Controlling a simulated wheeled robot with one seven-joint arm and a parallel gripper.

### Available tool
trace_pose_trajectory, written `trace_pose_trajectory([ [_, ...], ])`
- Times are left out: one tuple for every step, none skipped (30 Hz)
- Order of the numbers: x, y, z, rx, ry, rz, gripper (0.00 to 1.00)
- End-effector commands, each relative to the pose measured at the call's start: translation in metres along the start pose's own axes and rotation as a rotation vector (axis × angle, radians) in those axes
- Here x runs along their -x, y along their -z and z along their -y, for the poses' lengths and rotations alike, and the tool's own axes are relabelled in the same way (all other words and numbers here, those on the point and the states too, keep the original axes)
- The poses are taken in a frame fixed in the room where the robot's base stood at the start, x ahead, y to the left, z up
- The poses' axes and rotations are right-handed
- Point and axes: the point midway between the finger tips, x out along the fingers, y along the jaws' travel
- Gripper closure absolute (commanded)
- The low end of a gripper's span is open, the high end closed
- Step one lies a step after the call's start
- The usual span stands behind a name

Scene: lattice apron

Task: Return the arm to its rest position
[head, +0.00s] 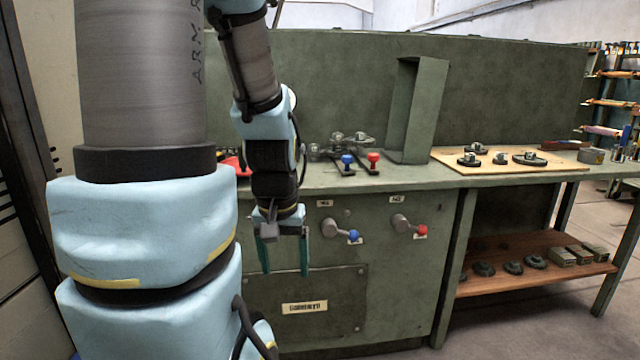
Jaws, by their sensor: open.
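My arm fills the left of the head view, its upper links close to the camera. My gripper (285,256) hangs at the arm's lower end with its fingers pointing down. The two greenish fingers are apart with nothing between them. It is in front of the green cabinet (400,290), below the bench top's front edge. I cannot tell how far it is from the cabinet front.
Blue (354,237) and red (421,231) knobbed levers stick out of the cabinet front, right of my gripper. Above stand small blue (347,159) and red (374,157) handles. A wooden board (560,166) holds metal parts. A lower shelf (530,241) carries several parts.

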Motion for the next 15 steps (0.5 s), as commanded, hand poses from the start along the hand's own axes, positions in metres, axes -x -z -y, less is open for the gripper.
trace_pose_trajectory([
  [0.014, -0.003, 0.004, 0.012, 0.006, 0.009, 0.24],
  [0.022, -0.001, 0.003, 0.009, 0.004, 0.008, 0.24],
  [0.029, 0.001, 0.002, 0.007, 0.004, 0.008, 0.24],
  [0.035, 0.002, 0.002, 0.007, 0.004, 0.007, 0.24],
  [0.04, 0.003, 0.002, 0.007, 0.003, 0.007, 0.24],
  [0.048, 0.004, 0.002, 0.007, 0.003, 0.007, 0.24],
  [0.054, 0.005, 0.002, 0.006, 0.003, 0.007, 0.24],
  [0.061, 0.006, 0.001, 0.006, 0.003, 0.006, 0.24],
  [0.069, 0.007, 0.001, 0.006, 0.003, 0.006, 0.24],
  [0.077, 0.009, 0.001, 0.006, 0.003, 0.006, 0.24],
  [0.085, 0.01, 0.001, 0.005, 0.003, 0.006, 0.24],
  [0.096, 0.011, 0.001, 0.005, 0.003, 0.006, 0.24],
  [0.104, 0.013, 0.001, 0.005, 0.003, 0.005, 0.24],
  [0.112, 0.014, 0.001, 0.005, 0.003, 0.005, 0.24],
  [0.122, 0.015, 0.001, 0.005, 0.002, 0.005, 0.24],
])
